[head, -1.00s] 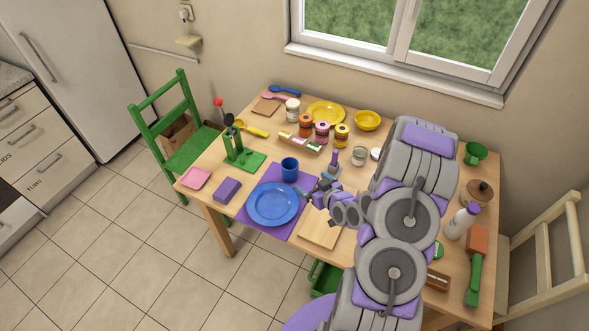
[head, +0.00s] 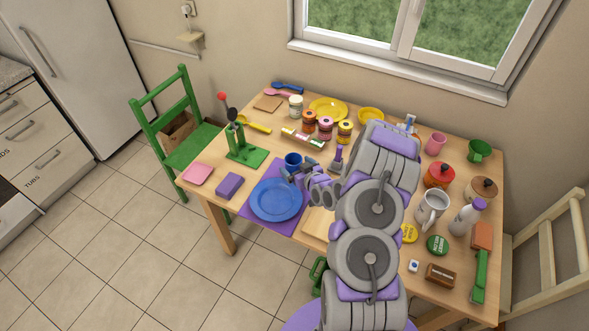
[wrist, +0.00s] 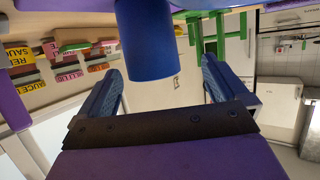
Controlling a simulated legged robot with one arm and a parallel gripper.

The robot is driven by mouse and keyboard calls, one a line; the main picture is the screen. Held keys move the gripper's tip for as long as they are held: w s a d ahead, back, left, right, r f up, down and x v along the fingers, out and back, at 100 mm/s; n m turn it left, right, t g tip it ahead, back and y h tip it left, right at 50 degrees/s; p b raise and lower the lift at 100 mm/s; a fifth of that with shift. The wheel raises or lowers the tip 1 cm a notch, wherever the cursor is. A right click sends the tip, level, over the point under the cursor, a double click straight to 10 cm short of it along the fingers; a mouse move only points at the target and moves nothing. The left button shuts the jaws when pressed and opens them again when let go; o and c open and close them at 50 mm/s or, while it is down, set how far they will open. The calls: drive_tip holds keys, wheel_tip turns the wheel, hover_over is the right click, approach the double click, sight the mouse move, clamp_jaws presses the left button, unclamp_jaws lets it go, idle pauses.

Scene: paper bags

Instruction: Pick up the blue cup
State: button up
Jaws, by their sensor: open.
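The blue cup (head: 292,160) stands on the table just behind the blue plate (head: 272,203). My gripper (head: 297,172) is right at the cup in the head view and partly overlaps it. In the wrist view the blue cup (wrist: 148,45) fills the top middle, between the two fingers of my gripper (wrist: 162,72). The fingers are apart, one on each side of the cup's line. I cannot tell whether either finger touches the cup. The wrist picture looks upside down, and part of the cup is cut off at its upper edge.
The blue plate lies on a purple placemat (head: 247,212). A green utensil holder (head: 245,155) and a purple block (head: 229,185) stand left of the cup. A purple-handled item (head: 337,158) stands close at right.

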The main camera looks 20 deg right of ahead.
sight(288, 157)
drive_tip(key=shift+w+a, duration=0.45)
drive_tip(key=shift+a, duration=0.1)
drive_tip(key=w+d, duration=0.1)
drive_tip(key=w+b, duration=0.1)
drive_tip(key=w+d+f, duration=0.1)
drive_tip(key=shift+w+d+b, duration=0.3)
drive_tip(key=shift+w, duration=0.1)
drive_tip(key=shift+w+f, duration=0.2)
drive_tip(key=shift+w, duration=0.15)
drive_tip(key=shift+w+a, duration=0.2)
drive_tip(key=shift+a+r, duration=0.1)
drive_tip(key=shift+a, duration=0.6)
drive_tip(key=shift+d, duration=0.7)
drive_tip(key=c, duration=0.7)
drive_tip(key=shift+a, duration=0.25)
drive_tip(key=c, duration=0.3)
drive_tip(key=shift+a, duration=0.25)
drive_tip(key=shift+c, duration=0.3)
